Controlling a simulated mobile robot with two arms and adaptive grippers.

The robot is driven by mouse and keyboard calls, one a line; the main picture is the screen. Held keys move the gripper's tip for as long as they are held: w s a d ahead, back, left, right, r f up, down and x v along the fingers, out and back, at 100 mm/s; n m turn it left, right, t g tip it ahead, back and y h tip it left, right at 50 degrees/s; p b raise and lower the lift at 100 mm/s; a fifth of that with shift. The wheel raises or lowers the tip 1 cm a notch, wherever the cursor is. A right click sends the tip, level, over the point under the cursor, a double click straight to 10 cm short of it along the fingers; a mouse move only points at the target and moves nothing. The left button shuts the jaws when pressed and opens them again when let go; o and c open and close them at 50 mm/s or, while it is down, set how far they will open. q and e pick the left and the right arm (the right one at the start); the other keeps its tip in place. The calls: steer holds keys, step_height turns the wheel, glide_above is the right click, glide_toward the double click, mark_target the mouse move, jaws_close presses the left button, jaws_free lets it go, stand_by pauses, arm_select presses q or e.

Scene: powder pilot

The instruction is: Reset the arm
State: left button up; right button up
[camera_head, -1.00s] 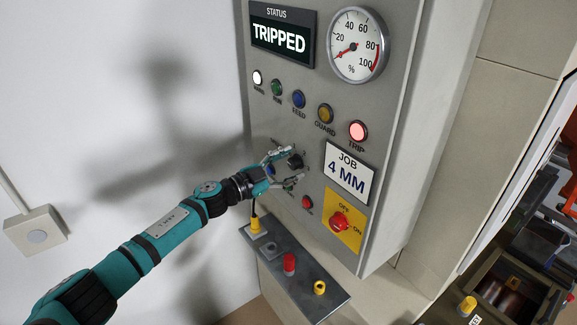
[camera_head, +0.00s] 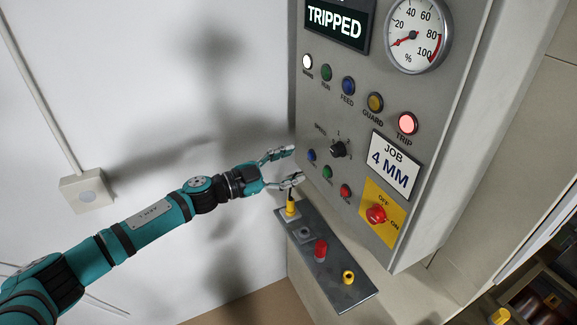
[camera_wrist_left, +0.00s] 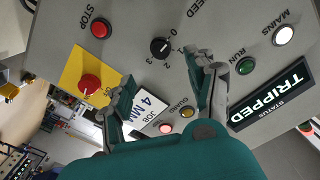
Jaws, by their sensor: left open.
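My left gripper (camera_head: 290,166) is open and empty in the head view. It is to the left of the grey control panel's lower part, apart from the black speed knob (camera_head: 339,149). In the left wrist view my open left gripper (camera_wrist_left: 165,88) faces the panel, with the speed knob (camera_wrist_left: 160,47) showing beyond the fingers. The status display (camera_head: 336,18) reads TRIPPED, and the trip lamp (camera_head: 408,122) glows red. A red rotary switch (camera_head: 376,214) sits on a yellow OFF/ON plate (camera_head: 383,236). My right gripper is not in view.
A grey shelf (camera_head: 345,290) juts out below the panel, holding a yellow plug (camera_head: 291,209), a red plug (camera_head: 321,249) and a yellow ring (camera_head: 348,277). A white wall box (camera_head: 87,190) is at left.

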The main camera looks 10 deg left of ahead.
arm_select(q)
steer(key=shift+a, duration=0.1)
stand_by(0.3)
steer(key=a+f+n+t+y+b, duration=0.2)
steer(key=a+f+n+y+b, duration=0.15)
steer(key=f, duration=0.85)
steer(key=a+f+n+t+y+b, duration=0.1)
steer(key=a+f+n+y+b, duration=0.2)
steer(key=f, duration=1)
steer(key=s+a+f+n+g+y+b, duration=0.1)
steer(key=s+a+f+n+y, duration=0.15)
steer(key=f, duration=0.55)
steer(key=s+a+f+n+y, duration=0.1)
steer(key=s+a+f, duration=0.1)
steer(key=s+f, duration=0.35)
steer(key=s+a+f+n+g+y+b, duration=0.1)
steer(key=s+a+f, duration=0.1)
steer(key=f, duration=0.7)
steer(key=s+a+f+n+g+y+b, duration=0.2)
steer(key=s+f+n+g+y+b, duration=0.3)
steer(key=s+f, duration=1.7)
steer(key=s+f+g, duration=0.2)
steer(key=s+f, duration=0.1)
steer(key=s, duration=0.9)
steer(key=s+d+f+m+g+h+b, duration=0.1)
steer(key=s+f+g, duration=0.2)
steer(key=s, duration=0.9)
steer(key=shift+s+d+f+g, duration=0.15)
steer(key=shift+s+f+g, duration=0.2)
steer(key=shift+f, duration=0.4)
